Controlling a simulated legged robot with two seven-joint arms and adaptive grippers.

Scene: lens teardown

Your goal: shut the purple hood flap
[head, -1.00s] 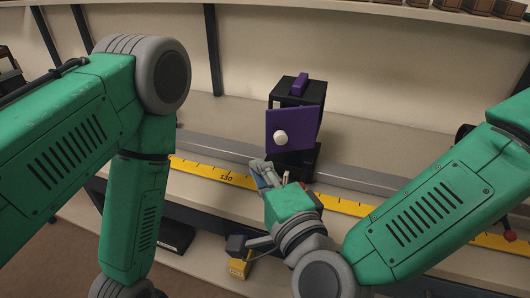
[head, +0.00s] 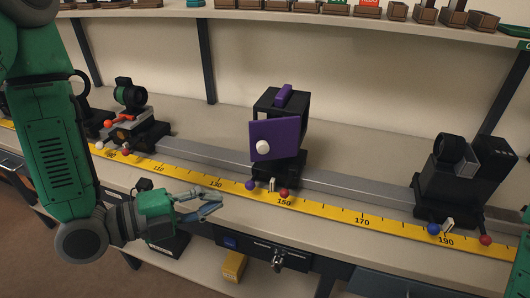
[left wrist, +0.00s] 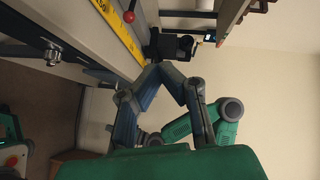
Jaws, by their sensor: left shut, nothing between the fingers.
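The purple hood flap (head: 280,139) with a white round knob (head: 263,147) hangs at an angle at the front of the black hood (head: 303,112) in the head view. It looks ajar, not flush with the hood; how wide the gap is I cannot tell. A purple handle (head: 284,95) tops the hood. My left gripper (head: 217,200) is shut and empty, in front of the yellow scale, lower left of the flap and apart from it. Its fingers (left wrist: 165,72) also show in the left wrist view. My right gripper is not in view.
The hood stands on a grey rail (head: 220,155) behind a yellow scale (head: 345,213). A black ring mount (head: 130,95) is at left and a dark device (head: 455,175) at right. Coloured balls (head: 285,194) sit by the scale. A drawer with a lock (head: 262,252) is below.

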